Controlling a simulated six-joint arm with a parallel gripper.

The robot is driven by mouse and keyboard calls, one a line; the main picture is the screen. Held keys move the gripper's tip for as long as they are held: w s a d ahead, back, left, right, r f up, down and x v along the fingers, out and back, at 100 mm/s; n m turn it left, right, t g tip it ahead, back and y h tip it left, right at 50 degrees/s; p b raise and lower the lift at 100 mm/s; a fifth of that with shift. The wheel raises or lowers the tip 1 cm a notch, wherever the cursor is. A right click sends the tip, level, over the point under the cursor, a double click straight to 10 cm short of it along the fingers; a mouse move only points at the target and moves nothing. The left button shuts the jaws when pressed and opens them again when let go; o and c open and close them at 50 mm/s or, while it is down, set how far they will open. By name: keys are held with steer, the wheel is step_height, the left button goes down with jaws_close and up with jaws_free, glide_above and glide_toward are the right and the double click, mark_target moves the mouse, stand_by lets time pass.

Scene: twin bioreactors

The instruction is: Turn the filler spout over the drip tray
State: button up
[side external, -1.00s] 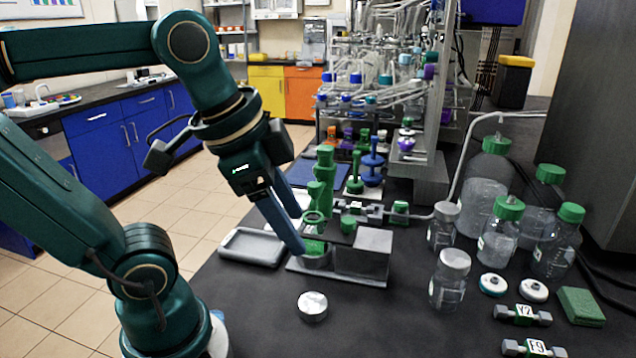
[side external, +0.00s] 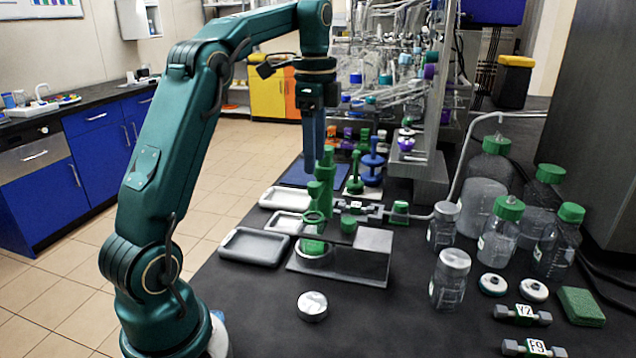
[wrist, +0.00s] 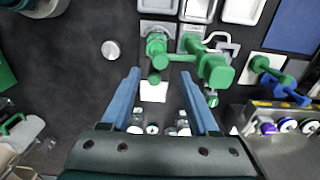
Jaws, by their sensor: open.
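Green upright fittings (side external: 325,178) stand in the middle of the bench; I take one of them to be the filler with its spout. In the wrist view a green fitting (wrist: 212,70) has a short green arm reaching left towards a second green piece (wrist: 157,48). My gripper (side external: 314,170) points straight down just behind or above the tall green fitting; the exact gap is unclear. In the wrist view my gripper (wrist: 158,80) is open, its blue fingers apart with nothing gripped. Shallow trays (side external: 253,247) lie left of the fittings; which is the drip tray is unclear.
A grey block on a plate (side external: 362,252) stands right of the green fittings. A round metal lid (side external: 312,306) lies in front. Bottles with green caps (side external: 503,230) crowd the right. The front left bench is clear.

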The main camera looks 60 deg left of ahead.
mark_target(314, 184)
steer(key=shift+a+f, duration=0.1)
steer(key=shift+f, duration=2.45)
jaws_close()
